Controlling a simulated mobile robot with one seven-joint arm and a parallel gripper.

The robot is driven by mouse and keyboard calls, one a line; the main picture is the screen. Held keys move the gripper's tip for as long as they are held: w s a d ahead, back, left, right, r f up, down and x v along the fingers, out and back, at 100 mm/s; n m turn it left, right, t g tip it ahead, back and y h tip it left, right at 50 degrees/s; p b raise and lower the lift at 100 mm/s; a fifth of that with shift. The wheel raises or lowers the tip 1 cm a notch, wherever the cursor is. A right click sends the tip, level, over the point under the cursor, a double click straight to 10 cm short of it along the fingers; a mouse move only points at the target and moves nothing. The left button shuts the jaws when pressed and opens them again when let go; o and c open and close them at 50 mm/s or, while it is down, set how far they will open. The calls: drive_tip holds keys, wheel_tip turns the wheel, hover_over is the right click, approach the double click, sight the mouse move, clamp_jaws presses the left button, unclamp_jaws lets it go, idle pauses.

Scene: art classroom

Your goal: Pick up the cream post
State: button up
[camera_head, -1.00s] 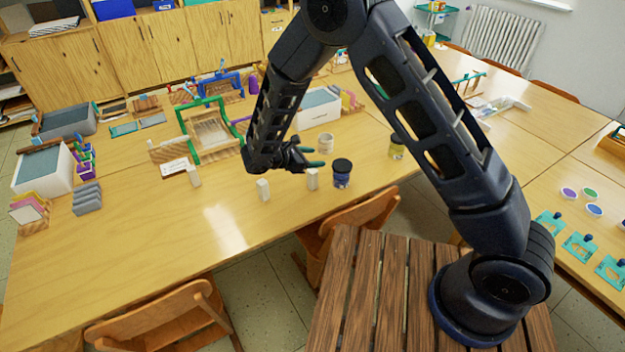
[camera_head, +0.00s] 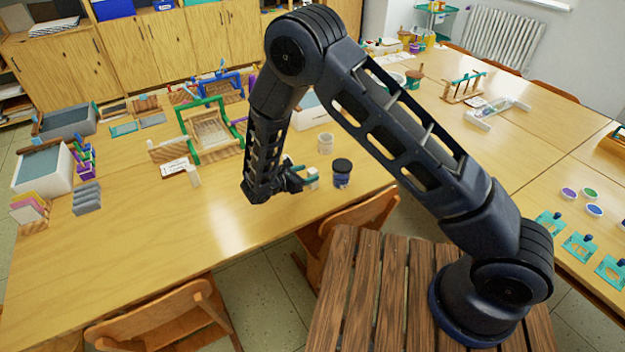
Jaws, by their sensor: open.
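One small cream post (camera_head: 313,178) stands on the table just at the tips of my gripper (camera_head: 307,177). My gripper is open, low over the table, with its fingers pointing right toward this post. I cannot tell whether the post is between the fingers or just beyond them. Another cream post (camera_head: 194,176) stands to the left, beside a white card (camera_head: 174,167). A third post, seen earlier between these two, is hidden behind my arm.
A dark-lidded jar (camera_head: 342,173) stands close to the right of the near post, and a pale jar (camera_head: 325,143) stands behind it. A green-framed loom (camera_head: 212,130) is farther back left. The table (camera_head: 190,225) is clear at the front left.

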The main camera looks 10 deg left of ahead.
sight(316, 171)
drive_tip(key=shift+x, duration=2.65)
drive_tip(key=shift+s+f, duration=0.1)
drive_tip(key=shift+f, duration=0.05)
drive_tip(key=shift+c, duration=0.5)
drive_tip(key=c, duration=1.1)
